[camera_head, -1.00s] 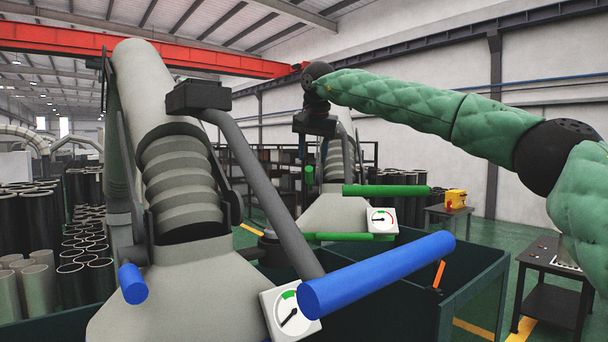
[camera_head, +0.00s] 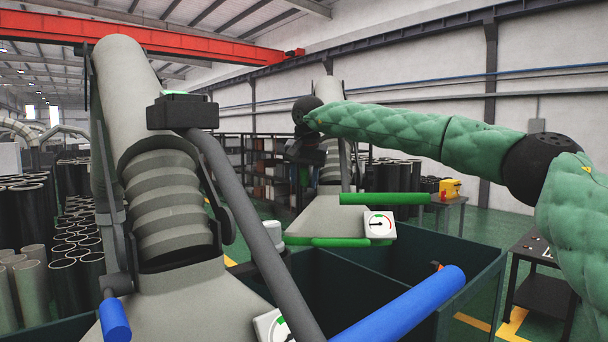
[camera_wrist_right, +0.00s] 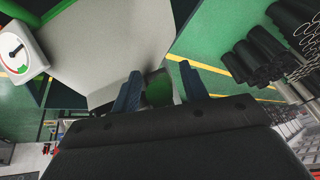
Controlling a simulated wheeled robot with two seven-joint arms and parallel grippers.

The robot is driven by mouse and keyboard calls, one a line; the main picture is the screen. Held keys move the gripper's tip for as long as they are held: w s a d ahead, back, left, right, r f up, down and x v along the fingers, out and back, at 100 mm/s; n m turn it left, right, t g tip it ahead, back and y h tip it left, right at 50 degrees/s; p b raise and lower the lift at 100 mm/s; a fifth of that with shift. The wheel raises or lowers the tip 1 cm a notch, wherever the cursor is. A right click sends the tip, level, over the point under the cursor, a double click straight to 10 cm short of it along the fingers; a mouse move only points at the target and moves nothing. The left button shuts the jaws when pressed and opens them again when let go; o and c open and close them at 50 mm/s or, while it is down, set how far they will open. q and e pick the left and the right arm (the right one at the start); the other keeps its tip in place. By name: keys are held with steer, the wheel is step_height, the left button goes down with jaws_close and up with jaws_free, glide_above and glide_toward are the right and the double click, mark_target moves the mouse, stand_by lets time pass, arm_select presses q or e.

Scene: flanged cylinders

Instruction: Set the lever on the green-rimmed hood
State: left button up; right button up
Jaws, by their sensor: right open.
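The green-rimmed hood (camera_head: 325,212) is the farther grey hood, with green bars along its edges and a white gauge (camera_head: 379,225). The gauge also shows in the right wrist view (camera_wrist_right: 17,50). A small green grip (camera_head: 304,176), seemingly the lever, hangs at the hood's left side. In the right wrist view a dark green rounded piece (camera_wrist_right: 158,88) shows between the fingers. My right gripper (camera_wrist_right: 160,70) is open around it; contact cannot be told. In the head view the right gripper (camera_head: 305,150) is dark and small above the green grip. My left gripper is not in view.
A nearer grey hood (camera_head: 165,205) with blue bars (camera_head: 405,305) fills the left and front. A grey pole (camera_head: 245,225) slants before it. Dark green bins (camera_head: 470,275) stand below. Several black cylinders (camera_head: 390,180) stand behind the green-rimmed hood.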

steer(key=shift+s+r, duration=0.1)
steer(key=shift+s, duration=0.2)
steer(key=shift+w, duration=0.15)
steer(key=shift+w+a+f, duration=0.1)
steer(key=shift+w+f, duration=0.1)
steer(key=shift+f, duration=0.05)
steer(key=c, duration=0.3)
jaws_close()
steer(key=shift+w+r+g, duration=0.4)
steer(key=shift+r+g, duration=0.1)
steer(key=shift+g, duration=0.1)
steer(key=shift+w+r+g, duration=0.45)
steer(key=shift+w+g, duration=0.05)
steer(key=shift+g, duration=0.4)
